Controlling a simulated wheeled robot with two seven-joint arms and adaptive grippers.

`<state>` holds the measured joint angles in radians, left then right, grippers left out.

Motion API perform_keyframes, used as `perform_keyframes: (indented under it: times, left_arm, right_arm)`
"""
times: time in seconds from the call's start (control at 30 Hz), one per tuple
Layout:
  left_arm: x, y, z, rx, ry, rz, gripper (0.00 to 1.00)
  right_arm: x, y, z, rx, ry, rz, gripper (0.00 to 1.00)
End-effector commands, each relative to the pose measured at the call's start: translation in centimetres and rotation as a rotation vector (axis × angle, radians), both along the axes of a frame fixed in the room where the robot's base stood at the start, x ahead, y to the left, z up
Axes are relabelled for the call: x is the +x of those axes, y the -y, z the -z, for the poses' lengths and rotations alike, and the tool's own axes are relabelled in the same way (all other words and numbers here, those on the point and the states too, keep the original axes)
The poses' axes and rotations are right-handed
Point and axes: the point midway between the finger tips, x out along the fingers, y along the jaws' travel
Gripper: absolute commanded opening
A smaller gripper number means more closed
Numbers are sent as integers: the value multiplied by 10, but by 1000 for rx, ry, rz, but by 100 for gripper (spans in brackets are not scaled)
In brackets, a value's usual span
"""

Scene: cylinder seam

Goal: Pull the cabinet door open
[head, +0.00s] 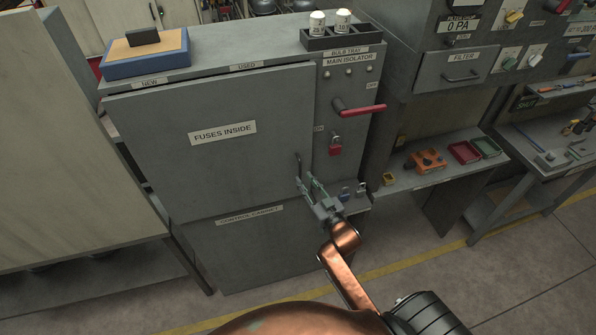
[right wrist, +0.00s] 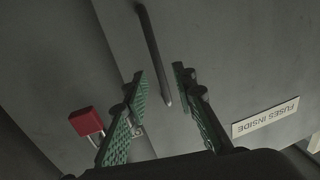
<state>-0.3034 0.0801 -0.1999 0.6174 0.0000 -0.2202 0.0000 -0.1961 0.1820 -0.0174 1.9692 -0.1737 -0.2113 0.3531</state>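The grey cabinet door (head: 220,165), labelled FUSES INSIDE, appears closed, with a dark seam along its top edge. Its dark bar handle (head: 298,162) stands near the door's right edge. In the right wrist view the handle (right wrist: 152,45) comes down from the top and its end lies between my fingers in the picture. My right gripper (head: 308,183) is at the lower part of the handle; its green-padded fingers (right wrist: 158,76) are apart, one to each side. Whether either finger touches the handle I cannot tell. My left gripper is not in view.
A red padlock (head: 335,146) hangs right of the door, below a red isolator lever (head: 357,108); the padlock is close beside my fingers in the wrist view (right wrist: 86,121). A small shelf with padlocks (head: 345,194) is right of my gripper. The floor before the cabinet is clear.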

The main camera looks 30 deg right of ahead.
Motion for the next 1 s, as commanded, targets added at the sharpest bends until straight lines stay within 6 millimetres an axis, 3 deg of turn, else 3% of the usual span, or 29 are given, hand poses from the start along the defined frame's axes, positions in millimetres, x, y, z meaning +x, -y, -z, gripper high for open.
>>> perform_keyframes:
  times: [0.1, 0.3, 0.67, 1.0]
  left_arm:
    - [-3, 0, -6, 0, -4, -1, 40]
    - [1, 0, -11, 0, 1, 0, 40]
    - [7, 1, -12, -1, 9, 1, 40]
    - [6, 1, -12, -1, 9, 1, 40]
  right_arm:
    - [20, 1, -2, 0, 0, 0, 25]
    - [41, 1, -1, 0, -1, -1, 25]
    - [47, -1, 1, 0, -2, -4, 24]
    - [47, -1, 1, -1, -2, -4, 1]
